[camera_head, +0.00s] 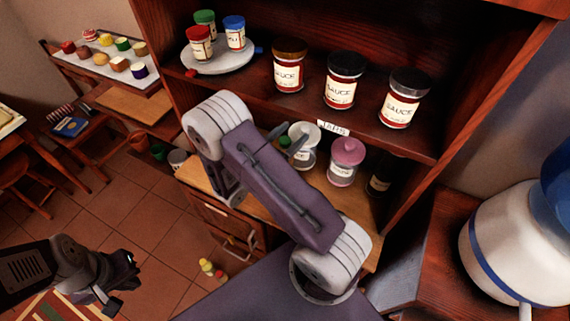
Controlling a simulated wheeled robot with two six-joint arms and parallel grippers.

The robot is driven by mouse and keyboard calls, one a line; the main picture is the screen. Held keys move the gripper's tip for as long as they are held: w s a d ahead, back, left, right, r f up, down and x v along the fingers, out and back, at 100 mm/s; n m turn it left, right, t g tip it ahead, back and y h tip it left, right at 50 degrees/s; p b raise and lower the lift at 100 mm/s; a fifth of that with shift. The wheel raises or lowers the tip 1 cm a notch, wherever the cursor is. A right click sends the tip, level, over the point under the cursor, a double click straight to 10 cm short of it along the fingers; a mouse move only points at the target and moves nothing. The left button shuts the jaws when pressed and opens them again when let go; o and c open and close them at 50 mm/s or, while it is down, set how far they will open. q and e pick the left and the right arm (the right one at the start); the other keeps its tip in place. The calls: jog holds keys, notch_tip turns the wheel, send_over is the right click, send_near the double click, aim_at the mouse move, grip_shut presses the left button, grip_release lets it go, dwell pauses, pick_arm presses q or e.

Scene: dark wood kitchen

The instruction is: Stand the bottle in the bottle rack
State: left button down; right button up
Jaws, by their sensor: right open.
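I cannot make out a bottle rack. My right arm crosses the middle of the view and hides part of the lower shelf. My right gripper (287,138) is mostly hidden behind that arm; its tips seem to show apart, near a white-lidded jar (304,147). My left gripper (116,284) is over the tiled floor at lower left, away from the shelves; its jaws are too dark to judge.
Several sauce jars (341,80) and a round white tray (218,59) with small jars stand on the upper shelf. A pink-lidded jar (345,162) stands below. A white and blue vessel (515,245) is at right. Small bottles (207,267) are on the floor.

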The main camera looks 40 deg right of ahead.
grip_shut()
dwell(1.3)
